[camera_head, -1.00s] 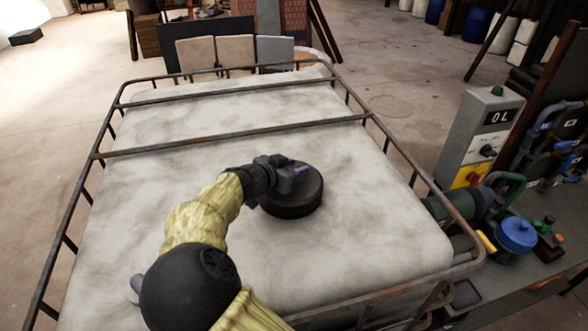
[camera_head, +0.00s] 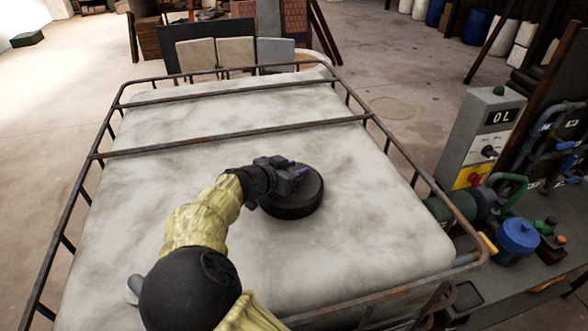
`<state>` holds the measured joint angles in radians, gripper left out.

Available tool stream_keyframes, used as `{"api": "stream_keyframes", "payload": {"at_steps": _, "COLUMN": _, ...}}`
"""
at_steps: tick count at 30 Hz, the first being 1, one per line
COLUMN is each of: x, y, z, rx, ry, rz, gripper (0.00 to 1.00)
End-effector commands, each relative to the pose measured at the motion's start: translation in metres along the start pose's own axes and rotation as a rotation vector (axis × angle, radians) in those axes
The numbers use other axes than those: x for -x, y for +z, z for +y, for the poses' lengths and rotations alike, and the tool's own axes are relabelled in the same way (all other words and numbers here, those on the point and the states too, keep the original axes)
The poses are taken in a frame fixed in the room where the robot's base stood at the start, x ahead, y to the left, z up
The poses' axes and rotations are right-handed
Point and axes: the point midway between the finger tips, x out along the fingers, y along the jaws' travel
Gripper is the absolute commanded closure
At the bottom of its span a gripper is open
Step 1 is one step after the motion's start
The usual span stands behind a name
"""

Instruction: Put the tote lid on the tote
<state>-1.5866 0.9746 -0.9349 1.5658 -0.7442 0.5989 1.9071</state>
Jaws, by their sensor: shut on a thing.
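The tote (camera_head: 150,210) is a large, stained white tank in a rusty metal cage, and it fills the middle of the head view. The tote lid (camera_head: 308,202) is a round, thick black disc at the middle of the tote's top. My gripper (camera_head: 296,174) reaches in from the left over the lid and is shut on its upper part. The fingertips are partly hidden by the gripper body. The lid lies level or nearly so. It hides any opening beneath it, and I cannot tell whether it is seated or slightly raised.
Cage bars (camera_head: 230,140) cross the tote's top behind the lid. A grey control box (camera_head: 482,140) reading "0L" and a bench with a blue-capped pot (camera_head: 518,238) stand at the right. Panels (camera_head: 236,52) lean behind the tote. The floor on the left is clear.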

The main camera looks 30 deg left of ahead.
Motion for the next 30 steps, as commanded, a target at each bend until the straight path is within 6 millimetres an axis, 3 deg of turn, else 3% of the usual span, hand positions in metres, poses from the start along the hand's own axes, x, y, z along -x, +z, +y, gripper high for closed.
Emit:
{"api": "stream_keyframes", "payload": {"at_steps": 7, "x": -0.001, "y": 0.003, "z": 0.000, "rx": -0.001, "ry": 0.000, "rz": 0.001, "gripper": 0.94}}
{"api": "stream_keyframes", "payload": {"at_steps": 8, "x": -0.001, "y": 0.002, "z": 0.000, "rx": -0.001, "ry": 0.000, "rz": 0.001, "gripper": 0.62}}
{"api": "stream_keyframes", "payload": {"at_steps": 9, "x": -0.001, "y": 0.002, "z": 0.000, "rx": -0.001, "ry": 0.000, "rz": 0.001, "gripper": 0.58}}
{"api": "stream_keyframes", "payload": {"at_steps": 19, "x": 0.001, "y": 0.003, "z": 0.000, "rx": 0.000, "ry": -0.001, "rz": 0.000, "gripper": 0.58}}
{"api": "stream_keyframes", "payload": {"at_steps": 30, "x": 0.024, "y": 0.003, "z": 0.000, "rx": 0.000, "ry": -0.001, "rz": 0.000, "gripper": 0.58}}
